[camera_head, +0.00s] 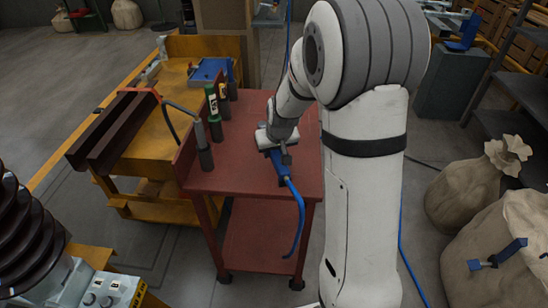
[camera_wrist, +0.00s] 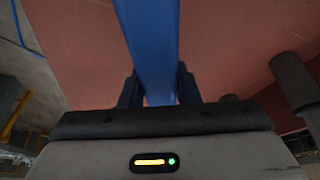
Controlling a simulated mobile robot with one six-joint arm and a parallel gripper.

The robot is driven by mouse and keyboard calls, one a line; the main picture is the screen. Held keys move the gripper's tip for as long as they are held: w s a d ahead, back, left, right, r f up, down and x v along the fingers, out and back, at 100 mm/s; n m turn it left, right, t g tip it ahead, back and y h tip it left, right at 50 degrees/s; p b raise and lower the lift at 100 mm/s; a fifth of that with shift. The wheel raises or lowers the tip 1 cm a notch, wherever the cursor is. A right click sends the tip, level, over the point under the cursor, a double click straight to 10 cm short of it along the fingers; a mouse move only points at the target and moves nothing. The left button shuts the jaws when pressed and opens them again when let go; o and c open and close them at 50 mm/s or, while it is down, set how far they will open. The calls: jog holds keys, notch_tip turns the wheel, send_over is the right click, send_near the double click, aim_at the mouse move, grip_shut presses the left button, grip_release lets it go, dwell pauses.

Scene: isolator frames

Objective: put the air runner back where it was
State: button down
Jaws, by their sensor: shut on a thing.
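The air runner (camera_head: 279,168) is a long blue tool with a blue hose hanging from its near end over the front edge of the red cart (camera_head: 225,177). My gripper (camera_head: 276,150) is shut on it over the right part of the cart top. In the wrist view my gripper (camera_wrist: 158,88) has its dark fingers on both sides of the blue body of the air runner (camera_wrist: 148,40), with the red surface behind. My gripper and wrist hide part of the tool in the head view. I cannot tell whether it touches the cart top.
A yellow bench (camera_head: 160,120) with dark steel beams (camera_head: 115,130) adjoins on the left. Sacks (camera_head: 465,195) stand on the right. The cart's front middle is clear.

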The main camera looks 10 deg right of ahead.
jog(key=shift+f, duration=1.25)
jog(key=shift+f, duration=0.1)
jog(key=c, duration=1.1)
grip_release()
jog(key=shift+f, duration=0.1)
